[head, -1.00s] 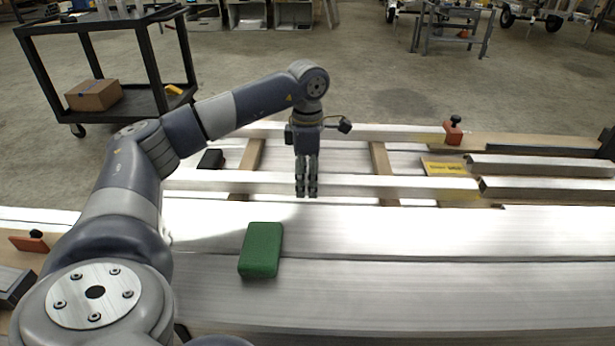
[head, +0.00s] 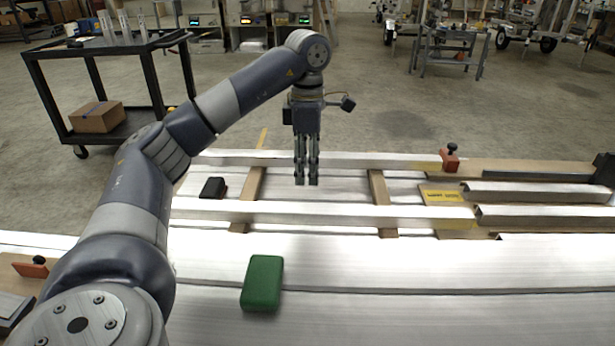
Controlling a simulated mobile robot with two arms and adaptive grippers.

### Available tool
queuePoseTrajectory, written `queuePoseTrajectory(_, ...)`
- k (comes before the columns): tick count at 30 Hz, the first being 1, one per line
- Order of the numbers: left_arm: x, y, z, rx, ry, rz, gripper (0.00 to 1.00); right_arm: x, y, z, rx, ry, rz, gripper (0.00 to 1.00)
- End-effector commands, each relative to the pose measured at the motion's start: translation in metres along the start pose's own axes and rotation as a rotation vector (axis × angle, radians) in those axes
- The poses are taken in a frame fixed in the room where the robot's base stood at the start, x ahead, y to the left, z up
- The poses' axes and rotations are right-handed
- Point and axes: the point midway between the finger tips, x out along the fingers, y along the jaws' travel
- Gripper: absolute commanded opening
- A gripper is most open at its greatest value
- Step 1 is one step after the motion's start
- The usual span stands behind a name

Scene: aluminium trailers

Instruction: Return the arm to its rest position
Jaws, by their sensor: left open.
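My left arm (head: 135,205) comes in from the left and reaches out over the aluminium frame. Its gripper (head: 306,183) hangs with the fingers pointing down, above the long rails. The fingers are open with a narrow gap, and nothing shows between them. A green block (head: 263,283) lies on the wide aluminium surface in front, apart from the gripper. My right gripper is not in this view.
A black cart (head: 140,48) with a cardboard box (head: 97,117) stands at the left. A black block (head: 213,188) lies by the wooden crosspieces. Red clamps (head: 449,160) and short aluminium bars (head: 540,192) are at the right.

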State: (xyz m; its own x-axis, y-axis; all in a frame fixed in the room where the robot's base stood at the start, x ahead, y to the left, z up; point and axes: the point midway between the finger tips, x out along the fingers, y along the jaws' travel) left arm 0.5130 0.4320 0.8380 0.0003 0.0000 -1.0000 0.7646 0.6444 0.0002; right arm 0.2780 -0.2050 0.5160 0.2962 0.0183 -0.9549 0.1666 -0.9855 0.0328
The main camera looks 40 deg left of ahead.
Motion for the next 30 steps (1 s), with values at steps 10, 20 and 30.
queuePoseTrajectory(10, -0.008, 0.0, 0.0, 0.0, 0.0, 0.0, 0.53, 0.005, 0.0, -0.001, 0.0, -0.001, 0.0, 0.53)
queuePoseTrajectory(20, -0.007, 0.0, 0.0, 0.0, 0.0, 0.0, 0.53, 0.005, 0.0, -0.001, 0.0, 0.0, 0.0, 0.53)
queuePoseTrajectory(30, -0.071, 0.0, 0.0, 0.0, -0.001, 0.0, 0.53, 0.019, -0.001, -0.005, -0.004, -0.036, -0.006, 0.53)
